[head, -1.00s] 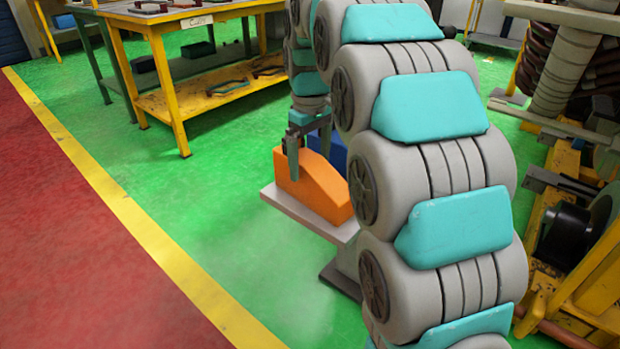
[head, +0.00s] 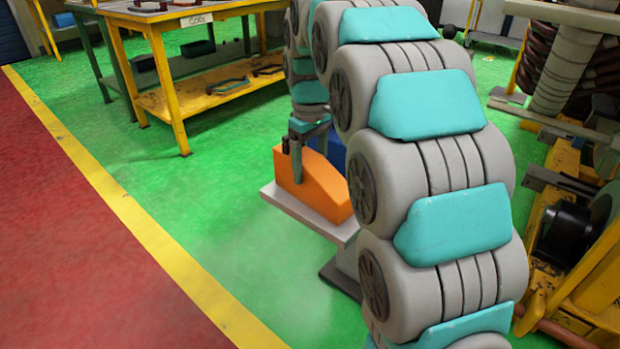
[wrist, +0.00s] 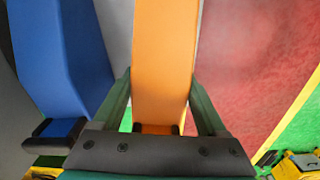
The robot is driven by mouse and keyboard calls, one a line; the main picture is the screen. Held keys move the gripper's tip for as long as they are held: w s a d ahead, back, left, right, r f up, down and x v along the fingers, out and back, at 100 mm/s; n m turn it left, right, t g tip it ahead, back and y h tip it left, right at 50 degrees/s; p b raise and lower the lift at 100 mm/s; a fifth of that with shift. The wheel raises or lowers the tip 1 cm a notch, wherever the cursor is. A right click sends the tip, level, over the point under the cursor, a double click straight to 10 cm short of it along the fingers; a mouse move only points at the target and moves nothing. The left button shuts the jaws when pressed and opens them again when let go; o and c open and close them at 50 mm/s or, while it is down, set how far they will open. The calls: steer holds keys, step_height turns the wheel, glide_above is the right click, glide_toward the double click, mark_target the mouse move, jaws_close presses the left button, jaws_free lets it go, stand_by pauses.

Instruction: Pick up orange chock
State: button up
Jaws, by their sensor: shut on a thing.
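The orange chock (head: 322,190) is a wedge-shaped block on a small grey stand, left of my arm in the head view. It also fills the middle of the wrist view (wrist: 164,60). My gripper (head: 297,172) reaches down over the chock's upper end. In the wrist view its two fingers lie along both sides of the chock, and my gripper (wrist: 163,105) is shut on it. The chock still appears to rest on the stand. Part of it is hidden behind my arm in the head view.
A blue chock (wrist: 58,60) stands beside the orange one, to its left in the wrist view. The grey stand top (head: 290,204) sits above a green floor. A yellow workbench (head: 180,100) stands behind left. Yellow machinery (head: 570,270) is at right. Open floor lies left of the stand.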

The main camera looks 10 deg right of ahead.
mark_target(310, 158)
steer(key=c, duration=0.3)
steer(key=shift+c, duration=0.2)
steer(key=shift+r, duration=1.85)
steer(key=s+d+r+b, duration=0.1)
steer(key=s+b, duration=0.1)
steer(key=s, duration=1.4)
steer(key=shift+d+r, duration=0.15)
steer(key=shift+d, duration=0.15)
